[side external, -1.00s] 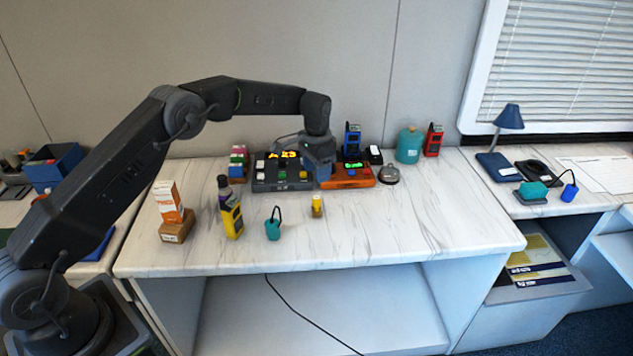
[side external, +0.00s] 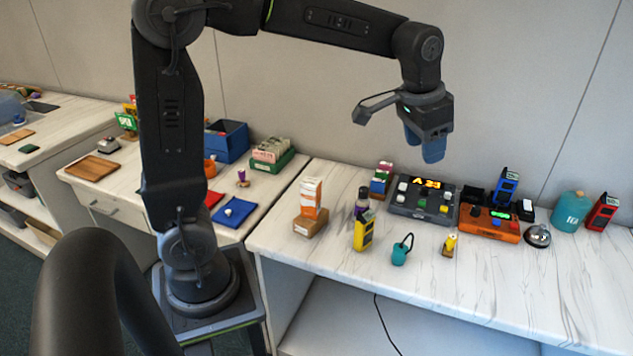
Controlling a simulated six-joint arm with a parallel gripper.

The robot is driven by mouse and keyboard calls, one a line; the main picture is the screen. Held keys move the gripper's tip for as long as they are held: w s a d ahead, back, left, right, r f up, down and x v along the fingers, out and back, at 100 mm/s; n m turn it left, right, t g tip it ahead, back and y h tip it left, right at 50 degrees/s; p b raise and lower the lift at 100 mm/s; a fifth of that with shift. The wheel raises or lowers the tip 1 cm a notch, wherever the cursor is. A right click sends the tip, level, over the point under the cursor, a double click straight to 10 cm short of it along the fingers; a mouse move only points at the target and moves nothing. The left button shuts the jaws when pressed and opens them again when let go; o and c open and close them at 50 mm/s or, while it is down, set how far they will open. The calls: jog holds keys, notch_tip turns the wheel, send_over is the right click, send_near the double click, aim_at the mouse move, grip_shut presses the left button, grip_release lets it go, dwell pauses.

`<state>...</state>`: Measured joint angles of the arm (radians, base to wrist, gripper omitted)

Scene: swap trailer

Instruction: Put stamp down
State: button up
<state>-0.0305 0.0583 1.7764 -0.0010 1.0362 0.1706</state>
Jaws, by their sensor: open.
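My gripper (side external: 425,150) has blue fingers pointing down. It hangs above the back of the white marbled counter (side external: 400,295), over the grey button box (side external: 410,209), clear of the things below. No object shows between its fingers. A small upright purple-and-brown piece (side external: 242,178) on the left desk has the shape of a stamp, but it is too small to be sure. A small yellow piece (side external: 449,245) stands on the counter; I cannot tell what it is.
An orange button box (side external: 489,224), silver bell (side external: 538,235) and teal canister (side external: 571,212) line the counter's back right. A cardboard box (side external: 310,222), yellow device (side external: 363,231) and teal corded piece (side external: 400,252) stand nearer. The front right is bare.

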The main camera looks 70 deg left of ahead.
jog(key=s+d+f+n+t, duration=0.1)
jog(key=s+f+t, duration=0.1)
jog(key=s, duration=1.8)
jog(key=shift+s+d+f+n, duration=0.15)
jog(key=shift+s+f+n, duration=0.05)
jog(key=shift+s+n, duration=0.15)
